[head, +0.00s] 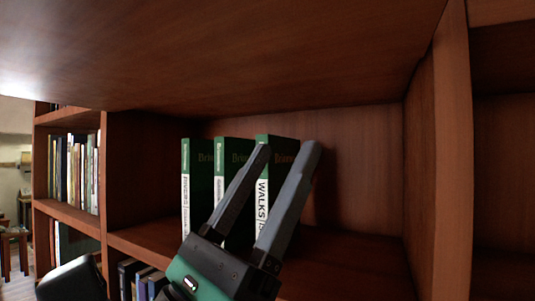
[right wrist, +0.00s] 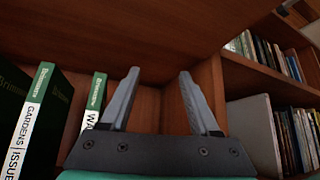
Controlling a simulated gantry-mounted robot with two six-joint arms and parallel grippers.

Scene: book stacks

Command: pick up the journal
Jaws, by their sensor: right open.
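Several green journals with white-and-green spines stand upright on the shelf. In the head view they are a left one (head: 186,190), a middle one (head: 220,170) and a right one (head: 276,144) whose spine reads "WALKS". My right gripper (head: 287,148) is open and empty, its fingers overlapping the middle and right journals in the picture. In the right wrist view a "GARDENS | ISSUE" journal (right wrist: 36,120) is at the left, and the "WA..." journal (right wrist: 95,102) stands just left of my right gripper (right wrist: 157,72). Only bare shelf back shows between the fingers.
The shelf board above (head: 250,60) hangs low over the journals. The upright panel (head: 452,150) bounds the right, with free room before it. Dark books (head: 140,280) stand on the shelf below. Another bookcase section with books (head: 75,170) is at the left.

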